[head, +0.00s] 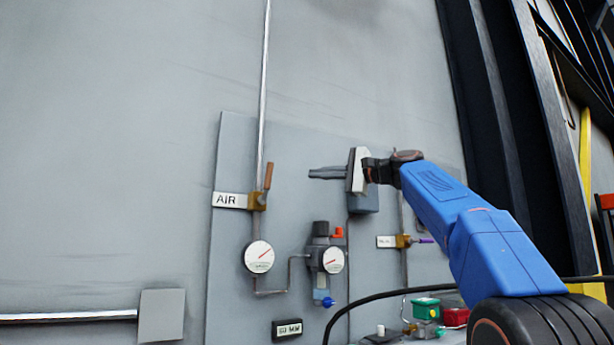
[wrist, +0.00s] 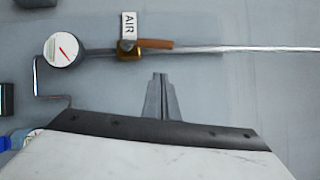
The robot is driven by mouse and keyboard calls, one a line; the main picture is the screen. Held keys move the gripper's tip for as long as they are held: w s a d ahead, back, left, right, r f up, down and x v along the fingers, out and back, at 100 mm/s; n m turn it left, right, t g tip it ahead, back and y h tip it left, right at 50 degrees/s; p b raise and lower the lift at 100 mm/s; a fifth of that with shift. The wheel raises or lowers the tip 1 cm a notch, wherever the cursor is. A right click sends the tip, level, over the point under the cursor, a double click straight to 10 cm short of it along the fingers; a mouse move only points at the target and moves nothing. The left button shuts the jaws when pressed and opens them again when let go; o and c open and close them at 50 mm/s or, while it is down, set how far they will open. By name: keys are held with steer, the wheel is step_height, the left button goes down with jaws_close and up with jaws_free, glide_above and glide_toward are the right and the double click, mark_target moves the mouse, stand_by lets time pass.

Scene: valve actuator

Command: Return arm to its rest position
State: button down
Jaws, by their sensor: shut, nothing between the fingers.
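My gripper (head: 326,173) is at the end of my blue arm, in front of the grey panel, pointing left in the head view. Its fingers are together with nothing between them. In the wrist view the closed fingers (wrist: 161,97) point up over bare panel, apart from the brass AIR valve (wrist: 130,50). That AIR valve (head: 258,201) has an orange-brown handle (head: 268,176), which stands along the vertical pipe in the head view. My gripper is right of this handle, with a gap between them. My arm and gripper hide part of the panel's right side.
The panel (head: 230,160) carries a round gauge (head: 259,257), a regulator with a second gauge (head: 332,260), and a purple-handled valve (head: 404,241). Below are a black cable (head: 370,300), a green box (head: 425,308) and a red box (head: 455,317). Dark beams stand right. The upper-left wall is clear.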

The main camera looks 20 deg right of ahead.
steer(key=shift+v, duration=1)
steer(key=s+a+f+n+g+h, duration=0.15)
steer(key=s+f, duration=0.35)
steer(key=f, duration=0.6)
steer(key=s+a+f+g+h, duration=0.1)
steer(key=s+f+h, duration=0.25)
steer(key=f, duration=0.75)
steer(key=s+a+f+n+g+h, duration=0.15)
steer(key=s+f, duration=0.35)
steer(key=f, duration=0.6)
steer(key=s+d+f+n+g+h, duration=0.1)
steer(key=s+d+f+n+h, duration=0.1)
steer(key=s+f, duration=0.7)
steer(key=s+d+f+n+g+h, duration=0.2)
steer(key=s+f, duration=0.7)
steer(key=f, duration=0.8)
steer(key=s+d+f+n+g+h, duration=0.1)
steer(key=s+d+f+n+h, duration=0.1)
steer(key=s+f, duration=0.7)
step_height(320, 180, down, 5)
steer(key=shift+s+r+n+h, duration=0.25)
steer(key=shift+s+n+h, duration=0.25)
steer(key=shift+n, duration=0.3)
